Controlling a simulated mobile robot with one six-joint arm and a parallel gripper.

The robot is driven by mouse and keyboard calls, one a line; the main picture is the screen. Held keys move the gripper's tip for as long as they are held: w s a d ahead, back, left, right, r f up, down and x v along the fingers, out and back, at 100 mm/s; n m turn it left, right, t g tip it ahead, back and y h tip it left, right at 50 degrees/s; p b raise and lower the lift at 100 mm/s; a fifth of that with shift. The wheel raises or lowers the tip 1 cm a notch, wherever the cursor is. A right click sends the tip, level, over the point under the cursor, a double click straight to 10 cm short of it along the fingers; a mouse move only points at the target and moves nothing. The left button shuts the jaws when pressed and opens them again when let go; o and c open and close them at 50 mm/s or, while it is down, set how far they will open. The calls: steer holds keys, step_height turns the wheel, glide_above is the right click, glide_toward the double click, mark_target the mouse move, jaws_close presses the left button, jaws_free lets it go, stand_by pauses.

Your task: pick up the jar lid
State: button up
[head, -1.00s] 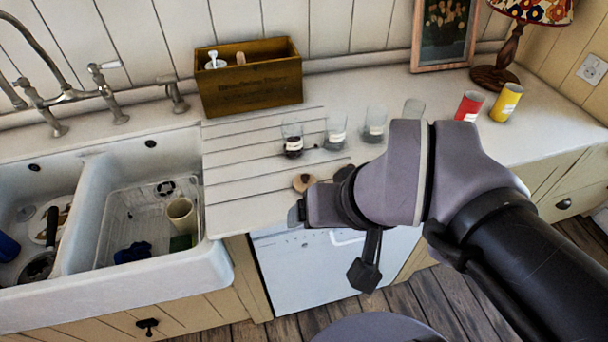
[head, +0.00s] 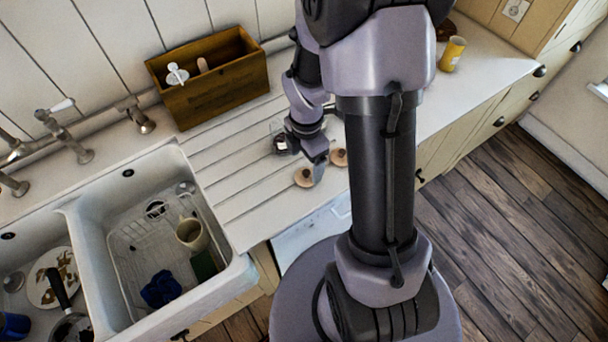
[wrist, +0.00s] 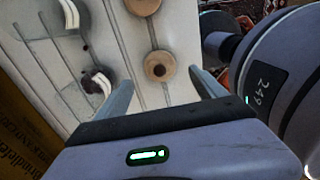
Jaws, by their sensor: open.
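My gripper (wrist: 164,90) is open and empty, pointing down above the drainboard. In the head view my gripper (head: 319,170) is close beside the left lid.
Glass jars with dark contents (wrist: 97,84) stand beside the lids, toward the wall. A wooden box (head: 215,85) stands at the back. The sink (head: 125,285) with a cup (head: 192,235) is at left. A yellow can (head: 451,54) stands at right. My arm hides part of the counter.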

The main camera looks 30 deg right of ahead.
mark_target(306, 172)
step_height(306, 172, down, 6)
steer(key=shift+d+r+b, duration=0.1)
steer(key=shift+r+b, duration=0.1)
steer(key=shift+b, duration=0.8)
steer(key=shift+r, duration=0.1)
steer(key=shift+c, duration=0.4)
steer(key=c, duration=1.4)
steer(key=shift+o, duration=0.2)
steer(key=shift+r, duration=0.1)
